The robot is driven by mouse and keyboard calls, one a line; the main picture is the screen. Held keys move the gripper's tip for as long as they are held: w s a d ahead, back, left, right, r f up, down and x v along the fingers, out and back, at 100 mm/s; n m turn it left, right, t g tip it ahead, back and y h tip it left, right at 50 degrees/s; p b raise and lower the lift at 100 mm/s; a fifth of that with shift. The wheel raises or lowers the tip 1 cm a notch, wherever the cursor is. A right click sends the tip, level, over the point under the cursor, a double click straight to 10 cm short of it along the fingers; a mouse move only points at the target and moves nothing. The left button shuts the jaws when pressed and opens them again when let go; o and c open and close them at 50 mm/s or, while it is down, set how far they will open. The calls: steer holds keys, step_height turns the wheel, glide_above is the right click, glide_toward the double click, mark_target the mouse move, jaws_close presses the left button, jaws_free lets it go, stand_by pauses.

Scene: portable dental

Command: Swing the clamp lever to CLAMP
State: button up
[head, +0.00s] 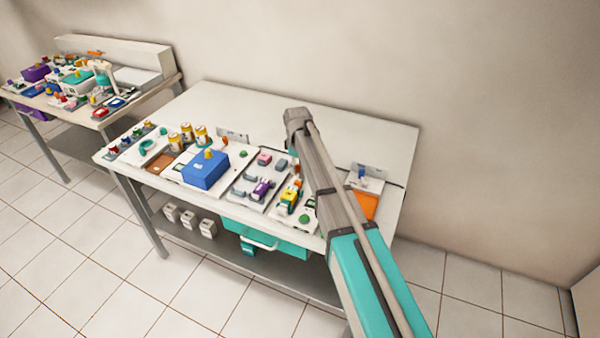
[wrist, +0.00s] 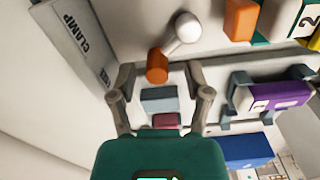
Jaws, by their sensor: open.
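In the wrist view the clamp lever has an orange handle (wrist: 157,66) joined by a short rod to a white rounded knob (wrist: 187,27). A grey plate lettered CLAMP (wrist: 75,40) stands to its left; a second label on it is only partly readable. My gripper (wrist: 160,73) is open, with one finger on each side of the handle's lower end in the picture. I cannot tell whether the fingers are level with the handle or touch it.
A purple piece (wrist: 275,97) in a dark holder lies right of my gripper. Grey (wrist: 159,99) and dark pink (wrist: 166,120) blocks show between the fingers. A blue box (head: 205,169) and amber vials (head: 187,132) stand on the table's left half. The table's back strip (head: 225,95) is clear.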

steer(key=shift+f+b, duration=0.35)
steer(key=shift+f, duration=0.2)
